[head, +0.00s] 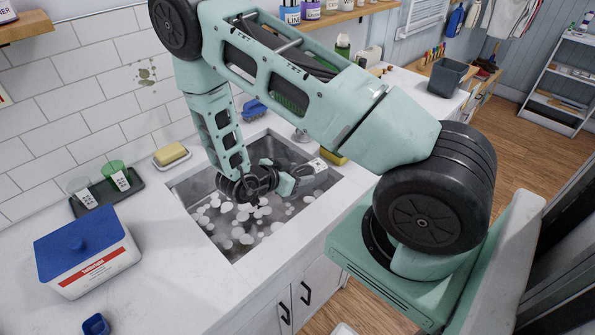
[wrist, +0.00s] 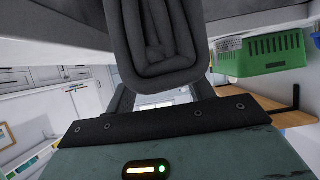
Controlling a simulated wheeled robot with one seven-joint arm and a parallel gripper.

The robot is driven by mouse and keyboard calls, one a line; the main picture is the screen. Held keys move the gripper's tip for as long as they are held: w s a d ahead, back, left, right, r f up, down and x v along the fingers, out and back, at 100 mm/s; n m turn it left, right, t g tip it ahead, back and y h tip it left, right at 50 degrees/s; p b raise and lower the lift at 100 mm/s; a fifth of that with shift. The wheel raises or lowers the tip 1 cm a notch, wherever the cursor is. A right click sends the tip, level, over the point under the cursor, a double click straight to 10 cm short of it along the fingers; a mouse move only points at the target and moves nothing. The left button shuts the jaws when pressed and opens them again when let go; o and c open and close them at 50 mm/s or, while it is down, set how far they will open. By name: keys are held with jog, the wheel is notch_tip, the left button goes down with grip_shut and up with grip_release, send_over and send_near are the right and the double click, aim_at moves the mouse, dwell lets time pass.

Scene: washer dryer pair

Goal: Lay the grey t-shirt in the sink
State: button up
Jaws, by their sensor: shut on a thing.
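The grey t-shirt (wrist: 158,40) is a folded, dark grey bundle between the fingers of my gripper (wrist: 160,92) in the wrist view. My gripper is shut on it. In the head view, my gripper (head: 290,182) is low over the right part of the sink (head: 186,190), within its rim. A grey patch at the gripper there looks like the shirt, mostly hidden by my arm. The sink is a metal basin set in the white counter, with pale round suds over its bottom. I cannot tell whether the shirt touches the basin.
A blue-lidded box (head: 88,258), a dark tray with cups (head: 108,190) and a soap dish (head: 171,156) stand left of the sink. A yellow sponge (head: 334,157) lies near its far right corner. A green basket (wrist: 262,55) shows in the wrist view.

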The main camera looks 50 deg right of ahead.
jog(key=shift+f+b, duration=4.25)
jog(key=shift+f, duration=2.05)
jog(key=o, duration=0.9)
jog(key=shift+c, duration=0.2)
jog(key=shift+a, duration=0.1)
